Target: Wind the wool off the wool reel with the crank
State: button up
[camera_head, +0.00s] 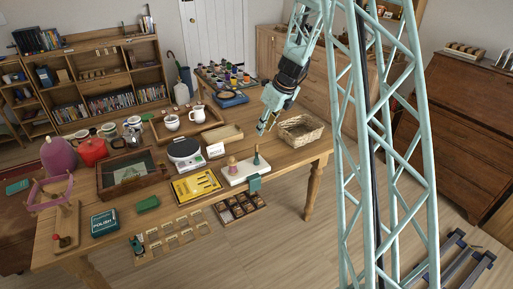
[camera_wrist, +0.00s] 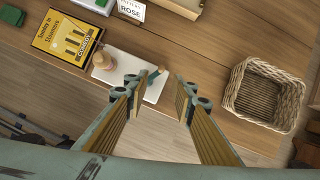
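What looks like the wool reel is a pink frame (camera_head: 50,192) on a wooden base (camera_head: 67,222) at the left end of the table in the head view. A red knob (camera_head: 62,242), seemingly of its crank, shows near the front of that base. Wool strands are too small to make out. My gripper (camera_head: 265,129) is above the right part of the table, far from the reel. In the wrist view my gripper (camera_wrist: 164,82) is open, with nothing between its fingers. The reel is outside the wrist view.
Between my gripper and the reel stand a kitchen scale (camera_head: 185,151), a wooden box (camera_head: 114,190) and a red pot (camera_head: 92,151).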

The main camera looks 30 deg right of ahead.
aim_at(256, 151)
jog(key=shift+w+d+f, duration=0.1)
jog(key=shift+d+f, duration=0.1)
jog(key=shift+f, duration=0.05)
jog(key=shift+f, duration=0.1)
jog(key=shift+b+x, duration=1.8)
jog(key=shift+x, duration=5)
jog(key=shift+c, duration=0.2)
grip_shut()
